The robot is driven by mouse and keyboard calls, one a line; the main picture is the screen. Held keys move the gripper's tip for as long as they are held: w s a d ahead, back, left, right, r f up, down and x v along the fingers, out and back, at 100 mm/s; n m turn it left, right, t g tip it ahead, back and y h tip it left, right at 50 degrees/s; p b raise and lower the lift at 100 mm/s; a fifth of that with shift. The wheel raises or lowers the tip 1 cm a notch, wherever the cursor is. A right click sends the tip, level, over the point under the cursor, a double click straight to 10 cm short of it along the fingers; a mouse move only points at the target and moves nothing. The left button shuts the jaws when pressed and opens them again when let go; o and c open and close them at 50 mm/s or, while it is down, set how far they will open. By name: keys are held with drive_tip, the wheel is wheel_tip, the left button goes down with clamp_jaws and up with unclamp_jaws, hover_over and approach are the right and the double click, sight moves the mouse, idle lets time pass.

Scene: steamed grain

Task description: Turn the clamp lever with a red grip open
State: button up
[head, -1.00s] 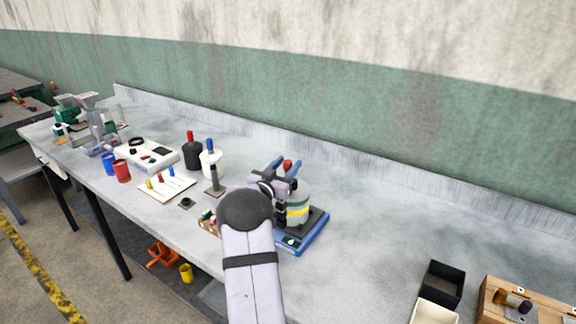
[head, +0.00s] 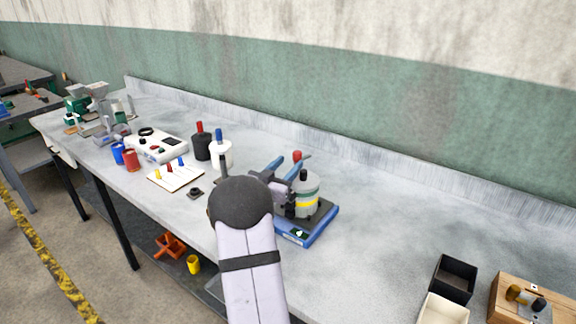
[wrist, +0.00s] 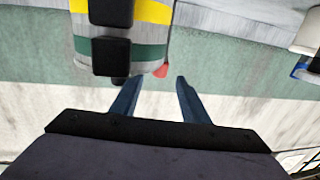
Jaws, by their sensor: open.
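A grey cylindrical pot (head: 306,188) with yellow and green bands and a black knob stands on a blue-edged base (head: 322,228). My gripper (head: 287,163) is open beside the pot. In the wrist view my gripper (wrist: 157,80) has its two blue fingers apart, with the red grip between their lines; contact cannot be told. The lever's arm is hidden.
A white bottle with a blue top (head: 221,153) and a black one with a red top (head: 201,146) stand left of my arm. A dark open box (head: 454,278) and a wooden block (head: 525,300) are at the right. The bench between is clear.

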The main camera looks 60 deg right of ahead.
sight(294, 155)
drive_tip(key=shift+w+d+r+g, duration=0.3)
drive_tip(key=shift+w+r, duration=0.05)
drive_tip(key=shift+r, duration=0.05)
drive_tip(key=shift+w+a+m+g+y, duration=0.6)
drive_tip(key=shift+w+a+m+g, duration=0.95)
drive_tip(key=shift+m+g, duration=2.15)
drive_tip(key=shift+n+g, duration=0.7)
drive_tip(key=shift+w+p+x, duration=0.25)
drive_tip(key=shift+p+x, duration=0.6)
drive_tip(key=shift+x, duration=1.15)
drive_tip(key=shift+w+p+x, duration=0.2)
drive_tip(key=shift+p+x, duration=0.6)
drive_tip(key=shift+x, duration=1.15)
drive_tip(key=shift+d+f, duration=0.15)
clamp_jaws()
